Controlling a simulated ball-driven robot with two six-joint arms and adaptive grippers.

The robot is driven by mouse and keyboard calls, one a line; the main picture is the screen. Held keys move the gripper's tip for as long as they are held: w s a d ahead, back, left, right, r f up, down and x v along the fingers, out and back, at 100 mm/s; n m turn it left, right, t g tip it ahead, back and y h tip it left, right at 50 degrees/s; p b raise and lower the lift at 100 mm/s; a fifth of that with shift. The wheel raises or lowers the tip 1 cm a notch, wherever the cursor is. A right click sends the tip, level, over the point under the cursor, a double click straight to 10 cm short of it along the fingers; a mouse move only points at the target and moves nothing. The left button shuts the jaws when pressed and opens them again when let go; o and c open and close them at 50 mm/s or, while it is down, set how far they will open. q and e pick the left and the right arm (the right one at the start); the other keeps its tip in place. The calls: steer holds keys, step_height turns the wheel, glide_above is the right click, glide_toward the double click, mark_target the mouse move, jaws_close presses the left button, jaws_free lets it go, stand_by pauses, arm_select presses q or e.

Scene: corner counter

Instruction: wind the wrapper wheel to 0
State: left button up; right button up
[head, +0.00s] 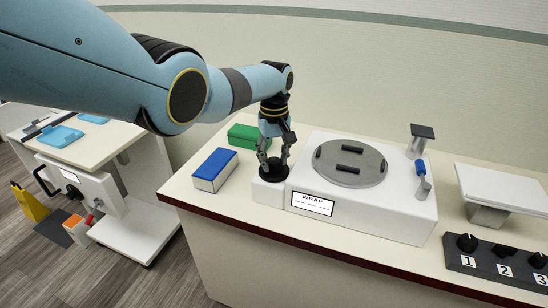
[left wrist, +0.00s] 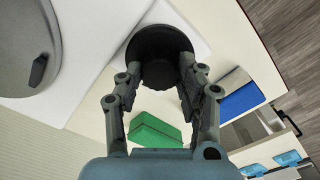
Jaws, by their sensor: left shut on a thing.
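The wrapper (head: 365,215) is a white box with a label reading WRAP and a grey round plate (head: 350,162) on top. At its left end, a low white block carries a small black wheel (head: 272,172). My left gripper (head: 273,163) points down from above and is shut on this wheel. In the left wrist view the round black wheel (left wrist: 158,45) lies between the fingertips (left wrist: 158,78). No numbers or pointer on the wheel can be made out. My right gripper is not in view.
A blue-and-white block (head: 215,170) and a green block (head: 248,136) lie left of and behind the wheel. A black panel with numbered knobs (head: 500,262) and a white raised plate (head: 505,188) stand at the right. The counter's dark front edge (head: 330,258) runs close by.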

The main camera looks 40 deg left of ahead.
mark_target(274, 160)
arm_select(q)
steer(key=o, duration=1.2)
steer(key=shift+c, duration=0.2)
steer(key=shift+r, duration=0.1)
step_height(274, 160, up, 12)
